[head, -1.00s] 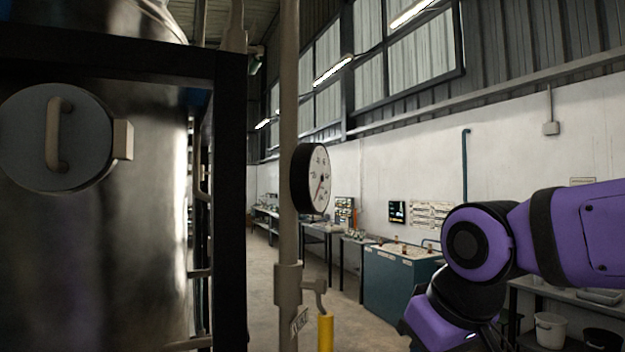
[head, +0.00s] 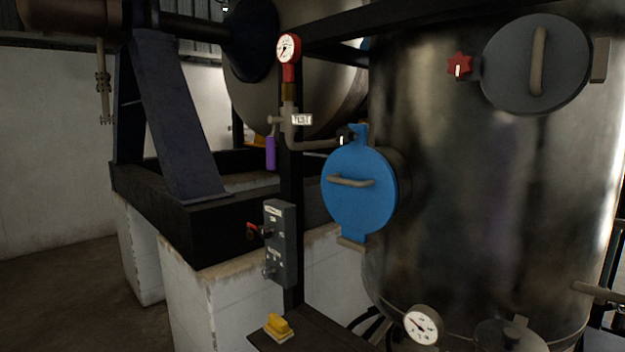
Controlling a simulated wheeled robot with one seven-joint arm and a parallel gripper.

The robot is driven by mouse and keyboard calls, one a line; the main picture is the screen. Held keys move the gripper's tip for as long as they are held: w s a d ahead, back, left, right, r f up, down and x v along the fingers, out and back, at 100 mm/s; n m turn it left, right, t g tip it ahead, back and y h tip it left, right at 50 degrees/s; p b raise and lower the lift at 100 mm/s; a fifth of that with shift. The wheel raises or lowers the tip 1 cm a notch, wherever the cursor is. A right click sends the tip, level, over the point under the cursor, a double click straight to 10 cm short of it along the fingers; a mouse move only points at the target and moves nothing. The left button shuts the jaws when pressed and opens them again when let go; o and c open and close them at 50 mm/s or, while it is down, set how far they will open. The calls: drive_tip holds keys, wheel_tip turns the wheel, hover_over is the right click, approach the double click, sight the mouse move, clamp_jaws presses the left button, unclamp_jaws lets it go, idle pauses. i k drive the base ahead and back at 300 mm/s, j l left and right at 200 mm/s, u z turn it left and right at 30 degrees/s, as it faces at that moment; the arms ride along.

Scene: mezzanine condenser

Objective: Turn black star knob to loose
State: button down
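A small black knob (head: 345,136) with a white mark sits at the top of the round blue hatch (head: 352,197) on the left side of the metal tank. It looks like the black star knob, but it is too small and dark to make out its lobes or read its setting. My gripper is not in view.
A red star knob (head: 459,66) with a white mark sits beside a grey round hatch (head: 535,62) on the tank (head: 465,190). A grey switch box (head: 280,243), a yellow handle (head: 278,326), a red gauge (head: 289,48) and a lower gauge (head: 421,324) are nearby. Floor (head: 75,275) shows at left.

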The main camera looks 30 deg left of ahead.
sight(345, 135)
drive_tip(key=j+u, duration=0.1)
drive_tip(key=u, duration=0.6)
drive_tip(key=j+u, duration=0.15)
drive_tip(key=u, duration=0.2)
